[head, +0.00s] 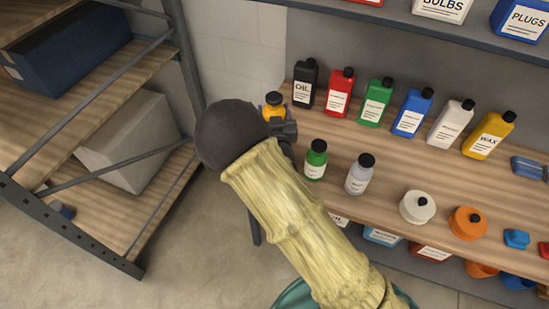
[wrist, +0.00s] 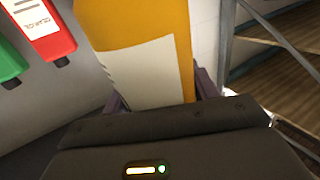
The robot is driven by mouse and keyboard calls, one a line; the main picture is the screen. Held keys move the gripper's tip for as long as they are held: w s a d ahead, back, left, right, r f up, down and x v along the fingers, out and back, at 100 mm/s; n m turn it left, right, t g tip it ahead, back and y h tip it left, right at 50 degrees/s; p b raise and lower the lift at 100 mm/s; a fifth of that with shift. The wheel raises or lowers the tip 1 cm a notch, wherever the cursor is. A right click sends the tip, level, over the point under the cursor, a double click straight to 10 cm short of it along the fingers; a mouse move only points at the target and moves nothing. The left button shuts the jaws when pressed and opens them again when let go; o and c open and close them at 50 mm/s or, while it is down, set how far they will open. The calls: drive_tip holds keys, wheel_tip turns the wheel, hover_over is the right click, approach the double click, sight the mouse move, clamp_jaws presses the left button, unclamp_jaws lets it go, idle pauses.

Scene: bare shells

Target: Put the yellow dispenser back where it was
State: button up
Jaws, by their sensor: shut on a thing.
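The yellow dispenser (head: 273,107), an orange-yellow bottle with a dark cap, is at the left end of the wooden shelf in the head view, partly hidden by my gripper. My gripper (head: 283,123) is shut on it. In the wrist view the yellow dispenser (wrist: 190,30) with its white label fills the space between the fingers of my gripper (wrist: 160,95). I cannot tell whether its base touches the shelf. A green bottle (head: 316,162) and a pale grey bottle (head: 358,176) stand upright on the shelf to its right.
Several bottles stand along the back of the wooden shelf (head: 390,155), from a black one (head: 305,85) to a yellow wax one (head: 488,137). White (head: 417,208) and orange (head: 467,224) round containers stand front right. A metal rack (head: 100,100) is at left. Bare shelf lies between the rows.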

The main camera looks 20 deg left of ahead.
drive_tip(key=shift+s+d, duration=0.1)
drive_tip(key=shift+s, duration=0.15)
drive_tip(key=shift+f, duration=0.15)
drive_tip(key=shift+f+p, duration=0.8)
drive_tip(key=shift+f, duration=1.85)
drive_tip(key=shift+f, duration=0.1)
wheel_tip(320, 180, down, 4)
drive_tip(key=shift+p, duration=0.65)
drive_tip(key=shift+f+b, duration=0.3)
drive_tip(key=shift+b, duration=0.05)
drive_tip(key=shift+f+b, duration=0.3)
drive_tip(key=shift+b, duration=0.05)
